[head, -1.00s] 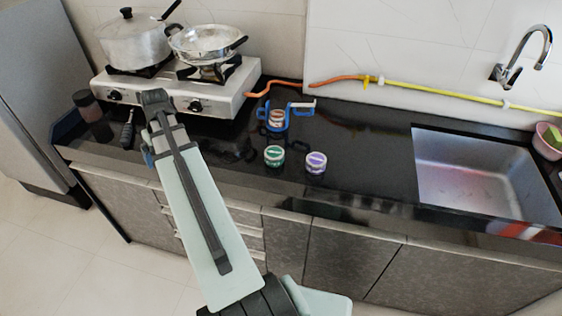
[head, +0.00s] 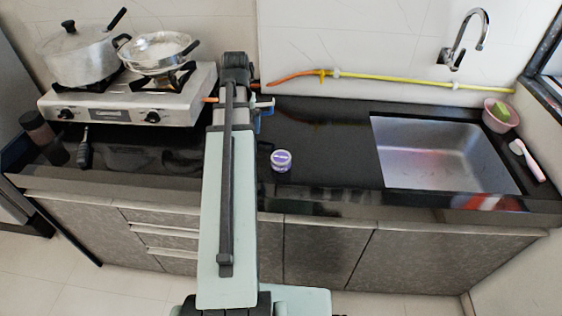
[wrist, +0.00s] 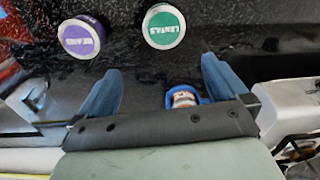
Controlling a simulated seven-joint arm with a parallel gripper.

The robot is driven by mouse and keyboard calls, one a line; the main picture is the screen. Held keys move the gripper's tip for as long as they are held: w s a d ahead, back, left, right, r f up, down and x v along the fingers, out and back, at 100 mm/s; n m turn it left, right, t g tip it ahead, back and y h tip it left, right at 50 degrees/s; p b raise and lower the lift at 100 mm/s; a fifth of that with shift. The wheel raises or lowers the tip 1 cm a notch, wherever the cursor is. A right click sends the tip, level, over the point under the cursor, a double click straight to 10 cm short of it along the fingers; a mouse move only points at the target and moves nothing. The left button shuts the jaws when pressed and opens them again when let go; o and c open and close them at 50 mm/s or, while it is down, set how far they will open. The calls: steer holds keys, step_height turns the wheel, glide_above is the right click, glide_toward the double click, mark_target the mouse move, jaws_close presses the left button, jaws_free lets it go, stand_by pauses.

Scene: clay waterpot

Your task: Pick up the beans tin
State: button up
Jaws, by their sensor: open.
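The beans tin (wrist: 82,38) has a purple lid marked BEANS and stands upright on the dark counter. It also shows in the head view (head: 281,160), right of my arm. A green-lidded lentils tin (wrist: 164,27) stands beside it in the wrist view, hidden behind my arm in the head view. My gripper (wrist: 160,65) is open and empty, its blue fingers pointing toward the tins, with the lentils tin nearer its centre line and the beans tin off to the left.
A blue holder (head: 266,109) with another tin (wrist: 184,97) is partly hidden behind my arm. The stove (head: 140,104) with two pots stands left, and a hose (head: 380,80) runs along the wall. The sink (head: 440,150) is right. The counter between beans tin and sink is clear.

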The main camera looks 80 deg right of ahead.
steer(key=s+r+m, duration=0.3)
steer(key=s+m, duration=0.1)
steer(key=s, duration=0.9)
glide_toward(281, 157)
steer(key=shift+g, duration=0.3)
steer(key=shift+d+f, duration=0.2)
steer(key=shift+f, duration=0.65)
steer(key=shift+d+f, duration=0.15)
steer(key=shift+f, duration=0.7)
steer(key=shift+d+f, duration=0.2)
steer(key=shift+f, duration=0.65)
steer(key=shift+f, duration=0.1)
steer(key=shift+w+a+f, duration=0.1)
steer(key=shift+a+f, duration=0.1)
steer(key=shift+f, duration=0.75)
steer(key=shift+w+a+f, duration=0.1)
steer(key=shift+a+f, duration=0.05)
steer(key=shift+f, duration=1.4)
steer(key=c, duration=1.2)
